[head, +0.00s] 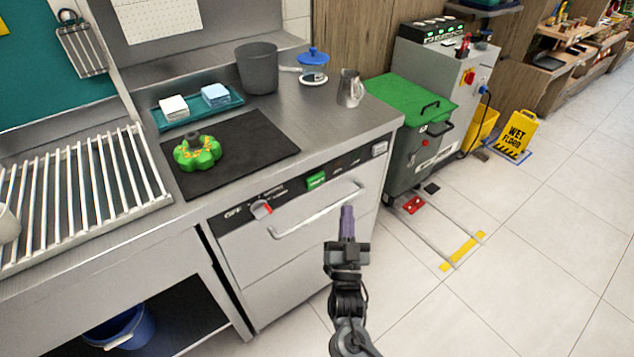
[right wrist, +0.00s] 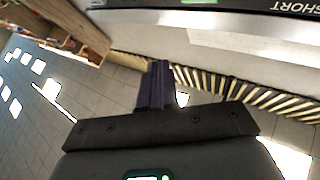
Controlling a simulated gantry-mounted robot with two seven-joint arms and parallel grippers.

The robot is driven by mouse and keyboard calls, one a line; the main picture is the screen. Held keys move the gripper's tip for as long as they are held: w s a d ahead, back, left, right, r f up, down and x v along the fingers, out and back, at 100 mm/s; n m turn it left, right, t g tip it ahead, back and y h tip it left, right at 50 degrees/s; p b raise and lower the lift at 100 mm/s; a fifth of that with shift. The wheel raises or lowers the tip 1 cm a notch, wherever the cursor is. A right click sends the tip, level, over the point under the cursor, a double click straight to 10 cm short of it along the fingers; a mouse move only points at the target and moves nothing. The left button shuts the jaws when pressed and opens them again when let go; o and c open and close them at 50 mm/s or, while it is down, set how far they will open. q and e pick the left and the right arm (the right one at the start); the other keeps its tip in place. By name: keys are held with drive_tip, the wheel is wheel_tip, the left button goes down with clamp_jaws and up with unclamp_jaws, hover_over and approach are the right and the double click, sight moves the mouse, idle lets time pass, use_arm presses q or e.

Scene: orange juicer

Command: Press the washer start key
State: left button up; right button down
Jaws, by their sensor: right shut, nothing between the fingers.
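The washer (head: 285,265) is a steel front-loading unit under the counter, with a dark control strip along its top edge. A green key (head: 316,180) sits mid-strip; its lettering is too small to read surely. To its left is a red-and-white knob (head: 261,208) by the word OFF. My right gripper (head: 347,215) is shut and empty, in front of the washer, below and right of the green key and apart from it. In the right wrist view, the shut fingers (right wrist: 155,85) point toward the washer front, and a bit of green shows at the top edge. My left gripper is not in view.
A bar handle (head: 318,210) sticks out below the control strip, close to my right gripper. A jug (head: 350,88), a grey bin (head: 257,68) and a green object (head: 197,153) stand on the counter.

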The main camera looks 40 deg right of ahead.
drive_tip(key=b, duration=0.3)
approach(321, 176)
drive_tip(key=d+r, duration=0.3)
drive_tip(key=shift+w+d+f+b, duration=0.1)
drive_tip(key=shift+w+b, duration=0.3)
drive_tip(key=shift+w, duration=0.85)
drive_tip(key=shift+w, duration=0.1)
idle(0.9)
drive_tip(key=shift+w, duration=0.35)
drive_tip(key=shift+w, duration=0.45)
idle(0.8)
drive_tip(key=shift+s, duration=0.1)
drive_tip(key=shift+s+p, duration=0.6)
drive_tip(key=shift+s, duration=0.25)
